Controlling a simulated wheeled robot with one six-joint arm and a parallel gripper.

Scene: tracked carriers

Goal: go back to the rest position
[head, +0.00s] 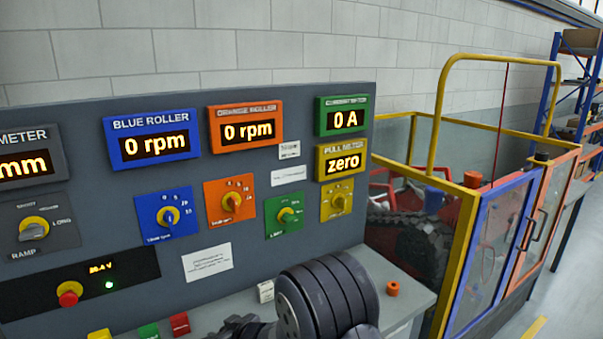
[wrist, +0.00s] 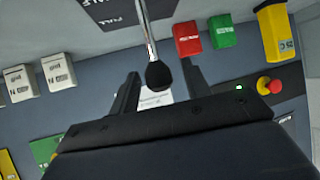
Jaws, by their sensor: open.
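My gripper (wrist: 159,72) is in the wrist view, its two dark fingers spread apart. A metal rod with a black ball end (wrist: 158,76) shows between the fingers in the picture; I cannot tell whether anything touches it. No object is visibly clamped. In the head view my dark, ribbed arm is at the bottom centre, in front of the control panel (head: 100,235). Part of my gripper shows low beside it, and its fingertips are not clear there.
Red (wrist: 187,39), green (wrist: 222,31) and yellow (wrist: 273,32) blocks lie near the rod. A red knob (head: 69,294) sits on the panel's lower left. A yellow-railed enclosure (head: 440,130) stands to the right.

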